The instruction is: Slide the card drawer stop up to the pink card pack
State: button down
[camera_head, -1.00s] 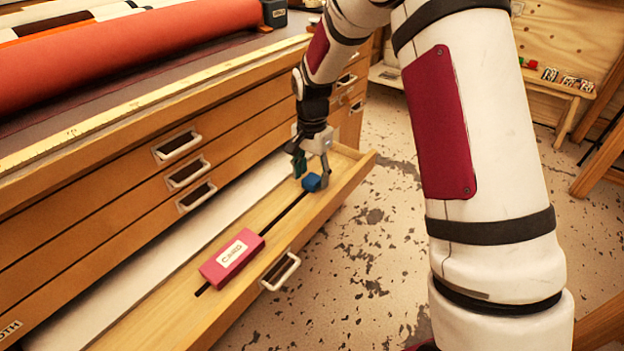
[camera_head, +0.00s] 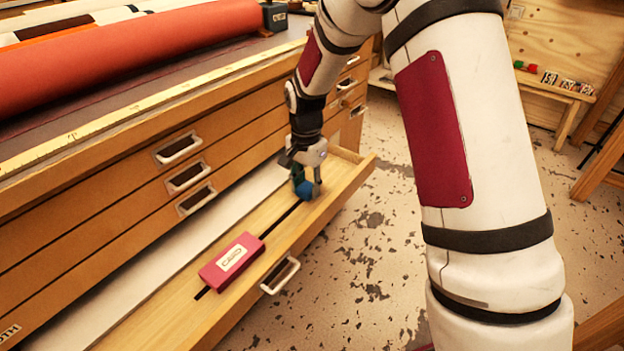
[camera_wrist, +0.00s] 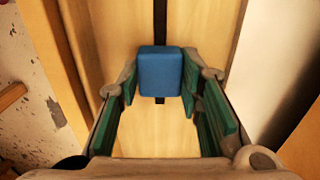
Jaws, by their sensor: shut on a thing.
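The pink card pack (camera_head: 232,262) lies in the open drawer, across a dark slot, with a white label on top. The blue drawer stop (camera_head: 304,190) sits on the same slot, farther back toward the drawer's far end. It also shows in the wrist view as a blue block (camera_wrist: 160,71). My gripper (camera_head: 305,184) is down in the drawer with its green pads (camera_wrist: 188,82) shut on the stop's two sides. Bare drawer floor and slot lie between the stop and the pack. The stop's lower part is partly hidden by my fingers in the head view.
The open drawer's front wall (camera_head: 335,207) with its handle (camera_head: 281,275) runs beside the slot. Closed drawers with handles rise at the left. A red roll (camera_head: 120,40) lies on the cabinet top.

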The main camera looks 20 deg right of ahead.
aim_at(278, 223)
jog(key=s+a, duration=0.2)
jog(key=a, duration=0.1)
jog(key=s+a+p, duration=0.1)
jog(key=s+a, duration=0.1)
jog(key=a, duration=0.1)
jog(key=s+a, duration=0.2)
jog(key=a, duration=0.1)
jog(key=shift+s, duration=0.35)
jog(key=c, duration=1.1)
grip_release()
jog(key=shift+a, duration=0.1)
notch_tip(278, 223, up, 12)
jog(key=shift+c, duration=0.6)
